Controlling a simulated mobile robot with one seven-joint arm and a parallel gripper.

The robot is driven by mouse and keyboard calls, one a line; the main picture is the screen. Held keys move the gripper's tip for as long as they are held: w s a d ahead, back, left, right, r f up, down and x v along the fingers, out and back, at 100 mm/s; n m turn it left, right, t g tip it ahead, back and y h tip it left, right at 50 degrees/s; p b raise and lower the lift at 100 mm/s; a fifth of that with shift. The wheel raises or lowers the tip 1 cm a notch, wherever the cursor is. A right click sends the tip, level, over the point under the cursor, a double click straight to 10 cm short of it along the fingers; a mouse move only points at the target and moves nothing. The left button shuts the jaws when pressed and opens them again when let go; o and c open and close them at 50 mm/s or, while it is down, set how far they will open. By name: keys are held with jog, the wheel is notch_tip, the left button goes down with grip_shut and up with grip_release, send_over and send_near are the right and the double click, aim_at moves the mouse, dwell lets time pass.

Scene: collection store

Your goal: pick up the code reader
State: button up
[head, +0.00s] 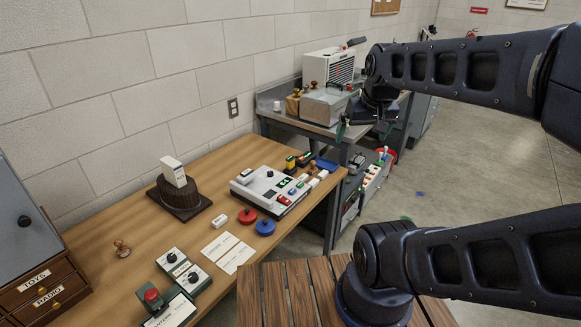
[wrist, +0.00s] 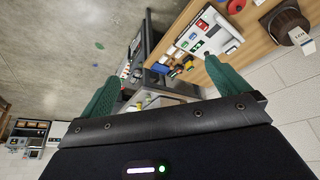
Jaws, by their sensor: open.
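I cannot clearly tell which item is the code reader. A small dark object with yellow parts (head: 291,163) lies at the far end of the wooden desk, beside the white panel. It also shows in the wrist view (wrist: 187,63). A dark handled object (head: 356,42) lies on top of the white vented box on the back bench; it is too small to identify. My gripper (head: 364,131) hangs in the air in front of the back bench, apart from everything. In the wrist view its green fingers (wrist: 160,74) are spread wide with nothing between them.
The wooden desk (head: 205,175) holds a white panel with buttons (head: 271,190), a red disc (head: 247,216), a blue disc (head: 265,227), a dark stand with a white box (head: 174,171) and control boxes. A grey bench (head: 292,119) stands behind. The concrete floor at right is mostly clear.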

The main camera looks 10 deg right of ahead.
jog(key=c, duration=1.1)
jog(key=shift+w, duration=0.1)
